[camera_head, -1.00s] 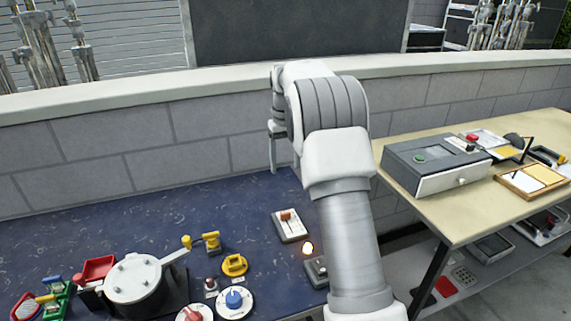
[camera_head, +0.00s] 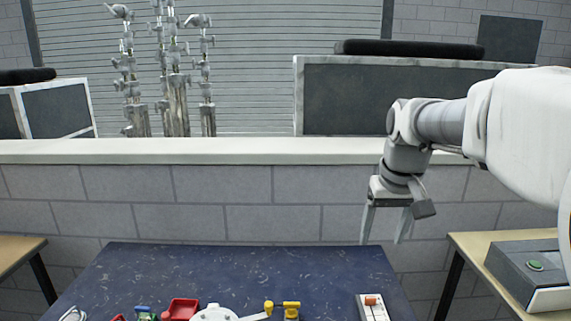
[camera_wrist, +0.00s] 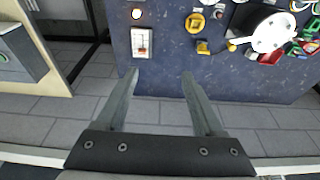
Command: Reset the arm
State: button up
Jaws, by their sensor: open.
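My gripper (camera_head: 386,240) hangs fingers down from my raised arm at the right in the head view. It is in front of the grey block wall, above the right back part of the dark blue table (camera_head: 240,268). In the wrist view my gripper (camera_wrist: 158,75) shows two spread fingers with nothing between them. Beyond the fingertips in that view are the floor and the table's edge, with the white switch box (camera_wrist: 142,43) close by. The gripper touches nothing that I can see.
The switch box also shows in the head view (camera_head: 372,308). A red tray (camera_head: 181,309), a white pot lid (camera_head: 214,314) and a yellow part (camera_head: 291,311) are on the table's front. A grey box (camera_head: 530,268) stands on the right table. The wall's pale ledge (camera_head: 250,150) runs behind.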

jog(key=s+a+t+p, duration=0.1)
jog(key=s+a, duration=0.1)
jog(key=s, duration=0.8)
jog(key=s+a+f+t+p, duration=0.1)
jog(key=s+a, duration=0.1)
jog(key=s, duration=0.8)
jog(key=shift+s+a+f+t, duration=0.15)
jog(key=shift+f+t, duration=0.1)
jog(key=shift+t, duration=0.15)
jog(key=c, duration=0.3)
jog(key=shift+a, duration=0.1)
